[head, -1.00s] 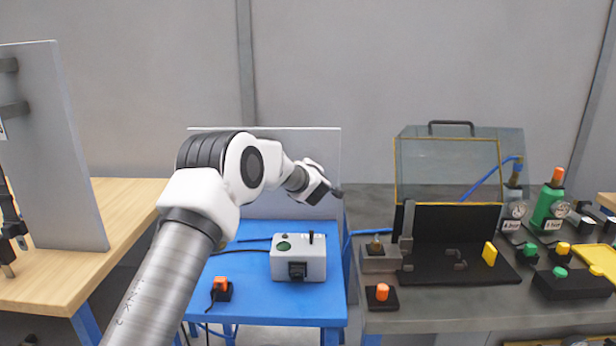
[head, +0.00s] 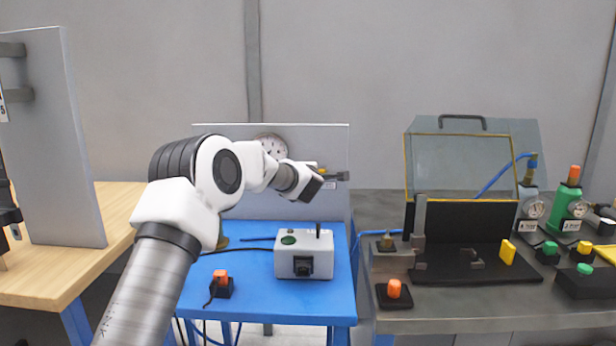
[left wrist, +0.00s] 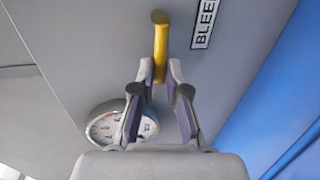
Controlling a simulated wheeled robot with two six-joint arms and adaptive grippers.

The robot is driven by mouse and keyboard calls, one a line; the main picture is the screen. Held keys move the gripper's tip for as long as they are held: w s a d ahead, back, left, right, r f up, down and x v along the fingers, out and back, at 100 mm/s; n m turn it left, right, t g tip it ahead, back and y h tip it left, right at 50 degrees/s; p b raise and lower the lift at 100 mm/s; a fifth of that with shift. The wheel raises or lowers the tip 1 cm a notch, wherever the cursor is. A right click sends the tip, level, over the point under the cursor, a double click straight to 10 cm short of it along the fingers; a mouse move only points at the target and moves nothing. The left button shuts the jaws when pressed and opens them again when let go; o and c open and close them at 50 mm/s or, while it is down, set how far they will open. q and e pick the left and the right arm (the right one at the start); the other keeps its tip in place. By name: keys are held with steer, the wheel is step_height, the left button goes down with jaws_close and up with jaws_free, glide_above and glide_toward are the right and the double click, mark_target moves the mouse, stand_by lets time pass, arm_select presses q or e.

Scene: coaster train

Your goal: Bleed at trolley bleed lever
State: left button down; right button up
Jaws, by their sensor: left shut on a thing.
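My left gripper (head: 340,176) is at the upright grey panel (head: 238,205) behind the blue trolley (head: 252,310). In the left wrist view, the left gripper (left wrist: 165,76) has its fingers around the lower part of a yellow lever (left wrist: 161,38) with a rounded end, shut on it. A label reading "BLEE", cut off by the frame, is beside the lever (left wrist: 204,22). A round white gauge (left wrist: 118,124) is partly hidden behind the fingers; it also shows in the head view (head: 270,145). My right gripper is not in view.
A grey box (head: 318,268) with a green button and an orange-topped switch (head: 221,282) stand on the trolley. A wooden bench (head: 105,225) is on the left. A grey bench on the right holds a clear-lidded fixture (head: 455,168) and gas bottles (head: 567,205).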

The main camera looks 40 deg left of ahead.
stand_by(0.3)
arm_select(q)
steer(key=c, duration=1.2)
jaws_free()
steer(key=shift+w, duration=0.1)
steer(key=shift+d, duration=0.1)
steer(key=v, duration=1.2)
steer(key=shift+f, duration=0.1)
